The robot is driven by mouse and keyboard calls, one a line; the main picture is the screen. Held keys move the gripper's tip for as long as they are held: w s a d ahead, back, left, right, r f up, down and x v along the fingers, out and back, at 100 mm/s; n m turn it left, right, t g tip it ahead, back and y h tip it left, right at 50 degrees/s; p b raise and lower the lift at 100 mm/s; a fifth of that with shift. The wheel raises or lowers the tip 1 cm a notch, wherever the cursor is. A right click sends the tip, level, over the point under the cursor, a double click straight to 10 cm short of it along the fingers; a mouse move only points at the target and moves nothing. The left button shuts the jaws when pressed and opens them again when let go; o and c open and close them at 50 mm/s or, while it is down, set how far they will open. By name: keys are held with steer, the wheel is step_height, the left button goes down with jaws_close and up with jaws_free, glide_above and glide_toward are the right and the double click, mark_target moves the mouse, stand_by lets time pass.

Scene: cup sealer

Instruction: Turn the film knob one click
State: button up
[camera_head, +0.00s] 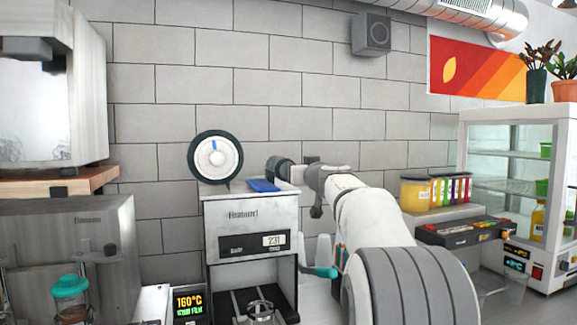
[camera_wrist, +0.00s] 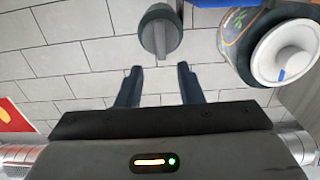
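The cup sealer (camera_head: 243,225) is a pale grey machine with a display, standing against the tiled wall. A film roll (camera_head: 216,160) with a white hub and a blue mark sits on its top left; it also shows at upper right in the wrist view (camera_wrist: 285,52). The dark grey film knob (camera_head: 276,168) is on the sealer's top right, partly crowded by my gripper in the head view. In the wrist view the knob (camera_wrist: 160,32) has a raised grip bar. My gripper (camera_wrist: 159,80) is open and empty, its two fingers apart, with the knob ahead and centred between them, apparently untouched.
A blue piece (camera_head: 262,185) lies on the sealer's top. A temperature display (camera_head: 189,303) stands at lower left. A teal handle (camera_head: 320,272) juts out at the sealer's right. A glass display case (camera_head: 515,180) and a yellow-filled container (camera_head: 414,193) are further right.

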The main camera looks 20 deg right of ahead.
mark_target(282, 168)
steer(key=w+p, duration=0.3)
steer(key=w, duration=0.3)
jaws_close()
stand_by(0.6)
